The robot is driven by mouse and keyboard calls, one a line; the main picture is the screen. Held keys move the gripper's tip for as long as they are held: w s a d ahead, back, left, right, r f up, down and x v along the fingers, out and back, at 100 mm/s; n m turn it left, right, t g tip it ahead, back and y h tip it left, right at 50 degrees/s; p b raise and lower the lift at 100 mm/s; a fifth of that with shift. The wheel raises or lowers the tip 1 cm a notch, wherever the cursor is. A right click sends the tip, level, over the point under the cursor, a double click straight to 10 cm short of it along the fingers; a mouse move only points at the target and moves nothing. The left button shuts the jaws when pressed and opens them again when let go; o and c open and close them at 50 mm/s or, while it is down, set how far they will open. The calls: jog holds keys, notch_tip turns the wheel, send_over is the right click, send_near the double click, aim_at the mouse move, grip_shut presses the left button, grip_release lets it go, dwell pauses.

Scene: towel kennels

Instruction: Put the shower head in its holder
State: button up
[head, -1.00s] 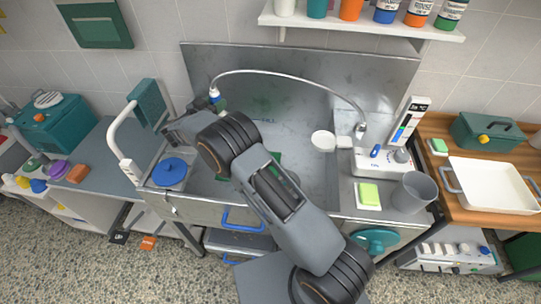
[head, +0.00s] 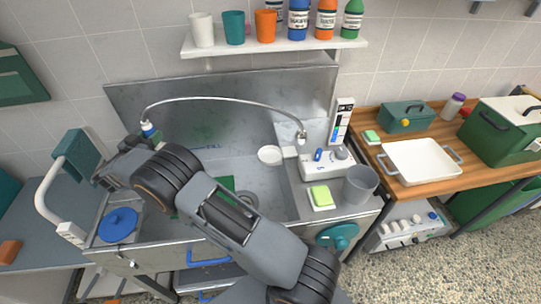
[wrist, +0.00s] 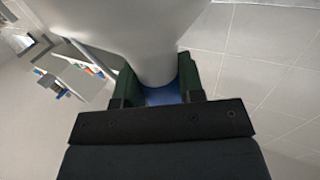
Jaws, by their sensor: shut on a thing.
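My gripper (head: 140,143) is above the left part of the steel sink, shut on the shower head (head: 149,129). In the wrist view the shower head (wrist: 155,40) is a large white flared body narrowing to a neck, with blue between the dark green finger pads. A thin grey hose (head: 220,98) arches from it to a fitting (head: 301,136) on the right of the sink. I cannot pick out the holder for certain; a pale round disc (head: 270,155) with a small block beside it sits near that fitting, well right of my gripper.
A white tap unit (head: 322,166), a green-yellow sponge (head: 320,195) and a grey cup (head: 360,185) stand right of the basin. A teal panel on a white curved arm (head: 48,200) rises close left of my gripper. A shelf (head: 270,46) with cups and bottles hangs above.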

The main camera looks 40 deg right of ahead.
aim_at(143, 126)
notch_tip(143, 126, up, 5)
jog(key=p, duration=0.2)
jog(key=shift+p, duration=0.35)
jog(key=s+d+b, duration=0.1)
jog(key=s+d, duration=0.3)
jog(key=d, duration=0.9)
jog(key=s+d+b, duration=0.1)
jog(key=s+d, duration=0.3)
jog(key=d, duration=0.9)
jog(key=shift+b, duration=0.4)
jog(key=s+d+b, duration=0.3)
jog(key=s+d, duration=0.1)
jog(key=d, duration=0.9)
jog(key=shift+b, duration=0.35)
jog(key=shift+f, duration=0.1)
